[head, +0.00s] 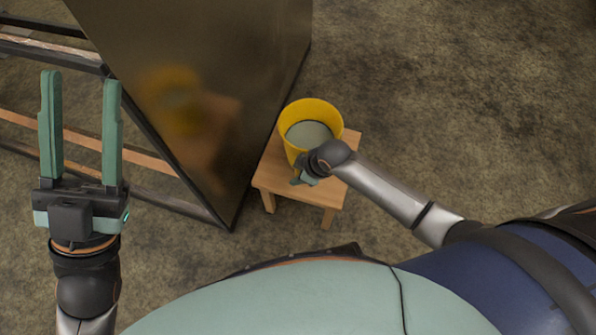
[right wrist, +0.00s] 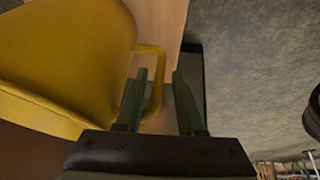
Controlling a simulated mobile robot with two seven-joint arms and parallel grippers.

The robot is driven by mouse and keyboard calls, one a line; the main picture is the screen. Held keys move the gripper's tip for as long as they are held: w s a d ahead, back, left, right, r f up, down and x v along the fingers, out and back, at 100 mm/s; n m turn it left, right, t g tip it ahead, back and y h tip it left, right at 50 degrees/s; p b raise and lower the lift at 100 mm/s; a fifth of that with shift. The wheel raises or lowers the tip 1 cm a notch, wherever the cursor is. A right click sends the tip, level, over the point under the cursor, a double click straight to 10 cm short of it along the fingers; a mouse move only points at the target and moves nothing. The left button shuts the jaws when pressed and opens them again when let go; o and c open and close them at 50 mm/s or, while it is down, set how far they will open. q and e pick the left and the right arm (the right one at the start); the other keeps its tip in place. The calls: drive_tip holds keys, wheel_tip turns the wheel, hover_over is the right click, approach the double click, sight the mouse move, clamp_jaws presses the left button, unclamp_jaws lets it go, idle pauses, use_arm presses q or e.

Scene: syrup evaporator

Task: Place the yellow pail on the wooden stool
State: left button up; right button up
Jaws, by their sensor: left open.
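The yellow pail (head: 290,125) appears upright on the wooden stool (head: 318,190), with a grey-green surface visible inside it. In the right wrist view the pail (right wrist: 60,60) fills the left side, and its yellow handle (right wrist: 159,90) sticks out beside the fingers. My right gripper (right wrist: 164,72) is open, with the handle's outer bar between its fingers and gaps visible beside it. In the head view my right gripper (head: 303,172) is mostly hidden by its own wrist at the pail's near side. My left gripper (head: 82,75) is open and empty, far to the left.
A large dark metal panel (head: 220,70) stands directly left of the stool and reflects the pail. A dark frame with wooden bars (head: 85,140) lies behind and beside my left gripper. The mottled floor (head: 450,90) to the right is clear.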

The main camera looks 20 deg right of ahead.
drive_tip(key=shift+o, duration=0.7)
use_arm(q)
drive_tip(key=w+a+f+n+g+y+p, duration=0.1)
drive_tip(key=w+f+n+y+p, duration=0.4)
drive_tip(key=w+f+y+p, duration=0.1)
drive_tip(key=shift+w+a+f+n+g+y, duration=0.2)
drive_tip(key=shift+a+f+n+g+y, duration=0.15)
drive_tip(key=shift+f+y, duration=0.5)
use_arm(e)
drive_tip(key=s+d+r+m+t+y, duration=0.1)
drive_tip(key=r+t, duration=0.7)
drive_tip(key=r, duration=1.3)
drive_tip(key=s+d+r+m+t+y, duration=0.2)
drive_tip(key=r+t, duration=0.6)
drive_tip(key=r, duration=1.3)
drive_tip(key=shift+s+r+m+y, duration=0.25)
drive_tip(key=shift+s+m+y, duration=0.35)
drive_tip(key=shift+s+y, duration=0.15)
use_arm(q)
drive_tip(key=shift+d+r, duration=0.1)
drive_tip(key=shift+r, duration=0.1)
use_arm(e)
drive_tip(key=shift+a, duration=0.1)
